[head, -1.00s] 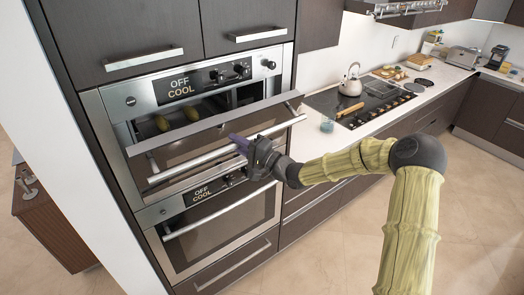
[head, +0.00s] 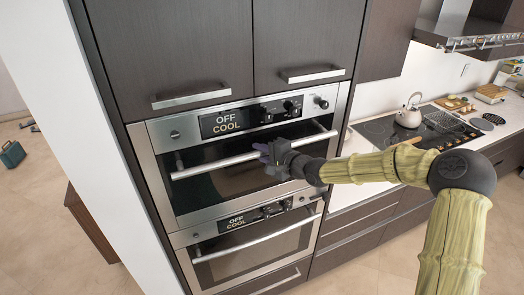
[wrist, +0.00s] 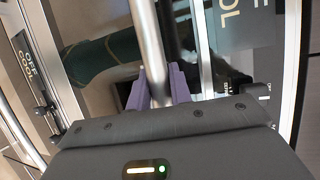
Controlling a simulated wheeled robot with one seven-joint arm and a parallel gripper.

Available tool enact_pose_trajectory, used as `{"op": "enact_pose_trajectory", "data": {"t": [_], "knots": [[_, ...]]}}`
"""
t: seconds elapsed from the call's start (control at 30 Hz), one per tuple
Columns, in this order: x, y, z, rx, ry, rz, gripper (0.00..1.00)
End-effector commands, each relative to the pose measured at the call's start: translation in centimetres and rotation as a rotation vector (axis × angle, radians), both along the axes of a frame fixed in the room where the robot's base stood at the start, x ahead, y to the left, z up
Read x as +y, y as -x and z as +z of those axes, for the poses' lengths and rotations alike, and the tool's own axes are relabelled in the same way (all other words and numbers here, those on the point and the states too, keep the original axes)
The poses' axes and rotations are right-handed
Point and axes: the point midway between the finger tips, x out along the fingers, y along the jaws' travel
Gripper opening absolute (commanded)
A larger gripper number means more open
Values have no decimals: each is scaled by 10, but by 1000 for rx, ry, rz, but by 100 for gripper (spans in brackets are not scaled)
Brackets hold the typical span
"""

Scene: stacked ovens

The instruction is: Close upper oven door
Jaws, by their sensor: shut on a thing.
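The upper oven door (head: 225,186) stands upright, flush or nearly flush with the oven front; I cannot tell whether a small gap is left at its top. Its long silver handle bar (head: 213,166) runs across the dark glass. My gripper (head: 264,152), with purple fingers, is at about the middle of this bar. In the wrist view, the bar (wrist: 150,45) passes between the two fingers (wrist: 158,88), which are shut on it. The upper control panel (head: 226,121) reads OFF COOL. The oven's inside is hidden behind the door.
The lower oven door (head: 250,249) is shut just below, with its own handle. Cabinets with handles (head: 203,95) are above. A counter with a cooktop (head: 377,130) and kettle (head: 409,112) lies to the right. Open floor (head: 38,215) shows at left.

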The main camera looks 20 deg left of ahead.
Motion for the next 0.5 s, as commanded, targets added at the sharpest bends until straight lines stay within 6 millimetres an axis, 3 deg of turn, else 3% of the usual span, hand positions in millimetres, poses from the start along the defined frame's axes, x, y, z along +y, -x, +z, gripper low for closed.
{"op": "enact_pose_trajectory", "data": {"t": [0.17,0.2,0.3,0.5], "knots": [[-2,-3,5,-8,-10,-6,0],[-3,-3,5,-8,-10,-7,25],[-2,-2,5,-6,-9,-4,42],[3,1,3,-5,-7,5,42]]}}
